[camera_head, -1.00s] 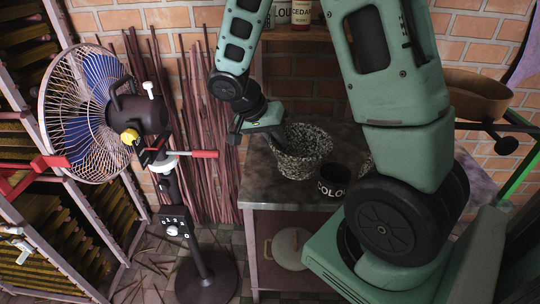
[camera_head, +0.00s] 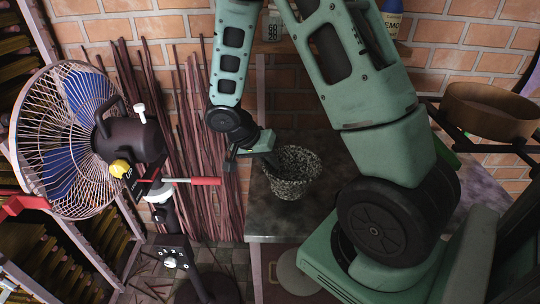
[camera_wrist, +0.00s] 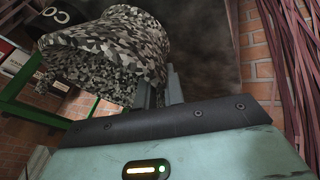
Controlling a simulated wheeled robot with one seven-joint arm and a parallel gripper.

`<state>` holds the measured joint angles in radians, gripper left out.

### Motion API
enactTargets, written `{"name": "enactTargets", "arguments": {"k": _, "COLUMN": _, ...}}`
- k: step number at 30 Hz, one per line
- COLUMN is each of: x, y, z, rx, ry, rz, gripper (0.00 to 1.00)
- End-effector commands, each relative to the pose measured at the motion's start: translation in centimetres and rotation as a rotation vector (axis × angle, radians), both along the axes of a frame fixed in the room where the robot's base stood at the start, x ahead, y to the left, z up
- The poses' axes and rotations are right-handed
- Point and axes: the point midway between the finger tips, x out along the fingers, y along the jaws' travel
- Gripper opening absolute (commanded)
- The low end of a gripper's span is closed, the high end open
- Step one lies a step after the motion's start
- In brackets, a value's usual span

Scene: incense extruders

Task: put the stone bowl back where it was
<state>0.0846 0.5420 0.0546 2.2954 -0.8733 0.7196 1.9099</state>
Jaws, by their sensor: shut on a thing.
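The stone bowl (camera_head: 292,178), speckled grey and black with a flared rim, is upright over the dark table at the wall. My gripper (camera_head: 271,158) is at its left side, shut on its wall near the rim. In the wrist view the bowl (camera_wrist: 118,55) fills the upper left, and the gripper fingers (camera_wrist: 160,92) meet its side. Whether its base touches the tabletop is not clear.
A black lettered jar (camera_wrist: 62,22) and a small speckled piece (camera_wrist: 45,83) show beyond the bowl. A caged fan (camera_head: 75,140) stands left. Thin sticks (camera_head: 200,130) lean on the wall. A wooden round container (camera_head: 485,110) is right.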

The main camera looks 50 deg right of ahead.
Motion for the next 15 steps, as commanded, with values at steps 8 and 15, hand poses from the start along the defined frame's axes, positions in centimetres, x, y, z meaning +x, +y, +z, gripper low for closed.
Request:
{"name": "enactTargets", "arguments": {"k": 8, "x": -0.1, "y": -0.1, "z": -3.2, "rx": -0.002, "ry": 0.005, "rz": -0.001, "gripper": 0.0}}
{"name": "enactTargets", "arguments": {"k": 15, "x": 0.0, "y": -0.1, "z": -3.9, "rx": -0.002, "ry": 0.001, "rz": -0.001, "gripper": 0.0}}
